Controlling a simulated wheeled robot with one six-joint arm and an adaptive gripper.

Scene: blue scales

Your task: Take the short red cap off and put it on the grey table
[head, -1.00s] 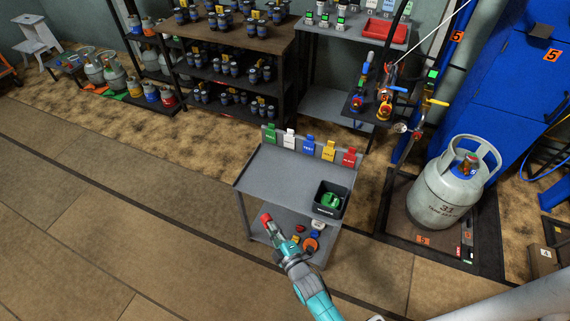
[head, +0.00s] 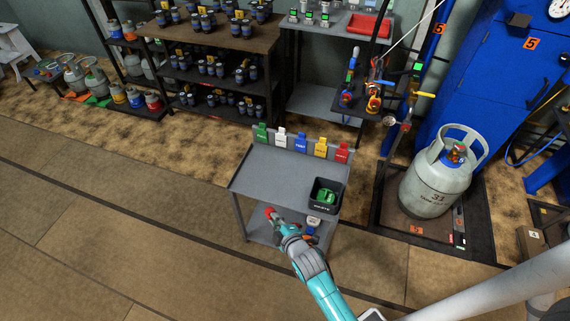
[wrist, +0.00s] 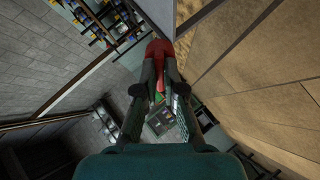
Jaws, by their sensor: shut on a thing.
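My gripper (head: 273,217) is shut on a red cap (head: 269,211), which shows at the fingertips. In the wrist view the red cap (wrist: 158,47) sits between the two finger ends of the gripper (wrist: 160,70). The grey table (head: 262,174) is a small two-level stand in the middle of the head view. In that view my gripper overlaps the table's front side, below the top's front edge; its exact height and distance are hard to tell. The left and middle of the tabletop are bare. A grey gas cylinder (head: 425,190) stands to the right.
A black bin (head: 322,206) with a green thing (head: 326,197) in it stands at the table's right front. Coloured tags (head: 301,143) line its back edge. Things on the lower shelf are partly hidden by my arm. Open floor (head: 110,220) lies to the left.

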